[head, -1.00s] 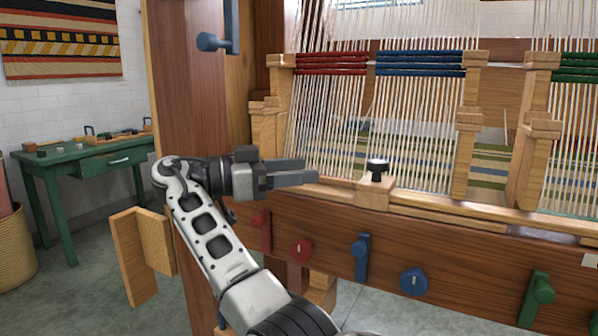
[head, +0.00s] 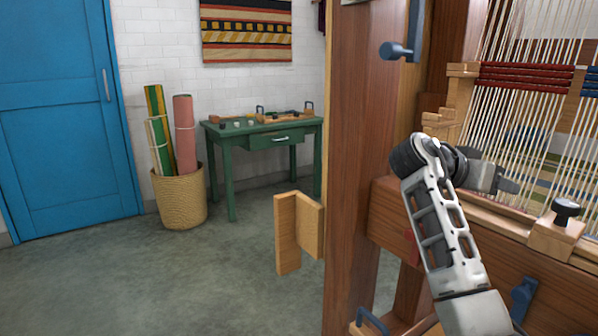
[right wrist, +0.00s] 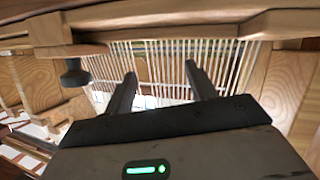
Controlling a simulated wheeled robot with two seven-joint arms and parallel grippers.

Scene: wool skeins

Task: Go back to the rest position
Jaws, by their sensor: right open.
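My right gripper (head: 506,184) is at the loom's front, beside the warp threads and to the left of a wooden block with a black knob (head: 566,210). In the right wrist view, the fingers (right wrist: 160,72) stand apart with nothing between them. Pale warp threads (right wrist: 222,65) show beyond them, and the black knob (right wrist: 73,72) is off to the left. My left gripper is not in view.
The loom's thick wooden post (head: 362,150) rises beside my arm. An angled wooden piece (head: 288,235) juts out left of it. A green table (head: 235,150), a basket of rolls (head: 181,200) and a blue door (head: 60,130) are farther back. The floor at left is clear.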

